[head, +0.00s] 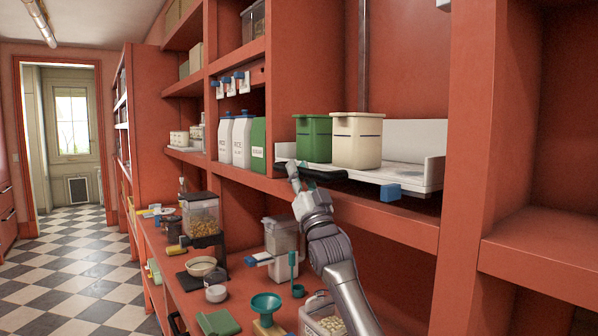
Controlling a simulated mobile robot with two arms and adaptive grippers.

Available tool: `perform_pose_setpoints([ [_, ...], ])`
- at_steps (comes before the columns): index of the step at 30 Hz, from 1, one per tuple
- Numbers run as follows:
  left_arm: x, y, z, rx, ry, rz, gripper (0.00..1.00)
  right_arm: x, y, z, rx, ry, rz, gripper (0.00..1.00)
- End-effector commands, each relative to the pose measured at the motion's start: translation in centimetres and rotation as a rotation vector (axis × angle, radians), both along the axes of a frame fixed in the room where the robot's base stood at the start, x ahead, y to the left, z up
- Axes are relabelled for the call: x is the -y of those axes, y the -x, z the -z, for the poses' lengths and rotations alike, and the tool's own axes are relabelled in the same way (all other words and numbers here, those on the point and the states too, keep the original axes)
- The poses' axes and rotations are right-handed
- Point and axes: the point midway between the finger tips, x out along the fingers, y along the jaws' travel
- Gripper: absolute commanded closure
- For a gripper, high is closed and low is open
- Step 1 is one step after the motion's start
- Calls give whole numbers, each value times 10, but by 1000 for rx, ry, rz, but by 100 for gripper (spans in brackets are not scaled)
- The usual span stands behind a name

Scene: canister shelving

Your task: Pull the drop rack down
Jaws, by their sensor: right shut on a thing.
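The drop rack (420,176) is a white tray with low side walls in the middle bay of the red shelving, at the level of the shelf edge. A green canister (313,140) and a cream canister (357,140) stand upright on it. A dark handle bar (325,174) runs along its front left, and a blue tab (390,192) sticks out at its front right. My right gripper (291,168) is at the left end of the handle bar and shut on it; the fingers are small and partly hidden. My left gripper is not in view.
White and green cartons (241,139) stand left of the rack. The counter below is crowded with a clear bin of dry food (201,215), a teal funnel (266,303) and other containers. A shelf bay at right (550,240) is empty. Checkered floor lies open at left.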

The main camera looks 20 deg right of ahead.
Motion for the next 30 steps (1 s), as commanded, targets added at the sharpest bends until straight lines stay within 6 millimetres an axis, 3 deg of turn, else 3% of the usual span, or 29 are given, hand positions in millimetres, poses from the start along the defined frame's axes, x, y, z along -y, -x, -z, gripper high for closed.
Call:
perform_pose_setpoints([
  [1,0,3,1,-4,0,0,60,-1,-3,9,-14,3,-1,100],
  [5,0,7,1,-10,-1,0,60,-1,-3,10,-16,3,0,100],
  [6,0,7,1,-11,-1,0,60,-1,-3,10,-17,3,-1,74],
  [11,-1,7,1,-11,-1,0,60,-1,-3,8,-13,3,0,50],
  [23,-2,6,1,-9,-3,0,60,0,2,11,-11,2,0,50],
  [25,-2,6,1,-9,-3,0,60,1,7,18,-13,3,0,50],
  [30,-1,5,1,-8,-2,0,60,5,32,15,-8,2,1,50],
])
